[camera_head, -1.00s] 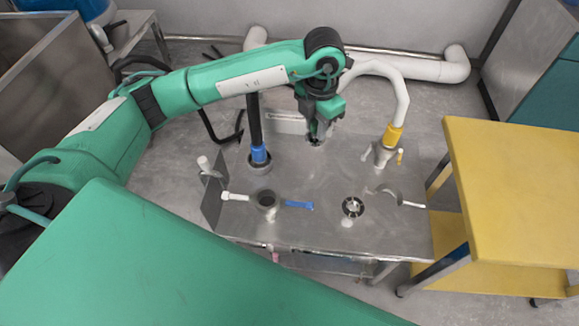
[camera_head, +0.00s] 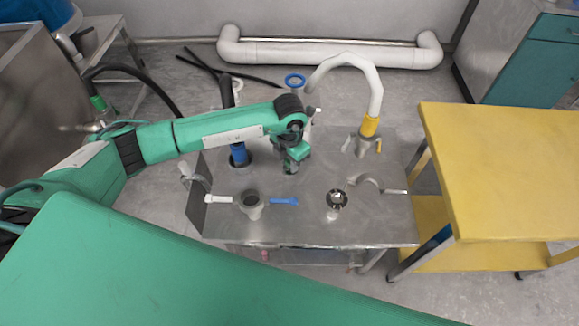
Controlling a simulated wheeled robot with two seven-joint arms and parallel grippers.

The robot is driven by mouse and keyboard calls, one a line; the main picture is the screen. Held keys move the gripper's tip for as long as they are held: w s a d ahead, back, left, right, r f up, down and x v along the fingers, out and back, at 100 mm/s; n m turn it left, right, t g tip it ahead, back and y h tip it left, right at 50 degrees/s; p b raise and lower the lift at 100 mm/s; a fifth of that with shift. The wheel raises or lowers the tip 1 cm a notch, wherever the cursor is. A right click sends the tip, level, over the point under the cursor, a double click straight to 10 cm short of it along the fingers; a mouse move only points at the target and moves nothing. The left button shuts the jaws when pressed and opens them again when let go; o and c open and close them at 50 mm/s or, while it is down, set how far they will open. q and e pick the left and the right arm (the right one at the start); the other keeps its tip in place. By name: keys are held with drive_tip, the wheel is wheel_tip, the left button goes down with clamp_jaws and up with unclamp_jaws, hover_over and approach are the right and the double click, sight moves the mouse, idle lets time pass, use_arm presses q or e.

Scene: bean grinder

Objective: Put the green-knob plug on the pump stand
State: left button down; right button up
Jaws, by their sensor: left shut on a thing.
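My left gripper (camera_head: 290,167) hangs from the green arm over the back middle of a steel worktop (camera_head: 310,225), which appears to be the pump stand. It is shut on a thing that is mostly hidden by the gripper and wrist. I cannot tell whether a green knob is on it. The worktop carries an upright grey socket (camera_head: 252,203) with a white lever and a blue lever, and a round drain-like opening (camera_head: 337,199) to its right. The gripper is above and between these two, further back. My right gripper is not in view.
A blue-collared black hose (camera_head: 239,155) stands left of the gripper. A white curved pipe with a yellow collar (camera_head: 369,126) rises at the back right. A yellow table (camera_head: 500,170) stands to the right. A green surface (camera_head: 190,265) fills the lower left foreground.

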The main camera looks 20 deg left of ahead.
sight(289, 168)
use_arm(q)
wheel_tip(289, 168, down, 4)
drive_tip(key=shift+r, duration=0.25)
drive_tip(key=shift+f, duration=0.1)
drive_tip(key=c, duration=1.2)
unclamp_jaws()
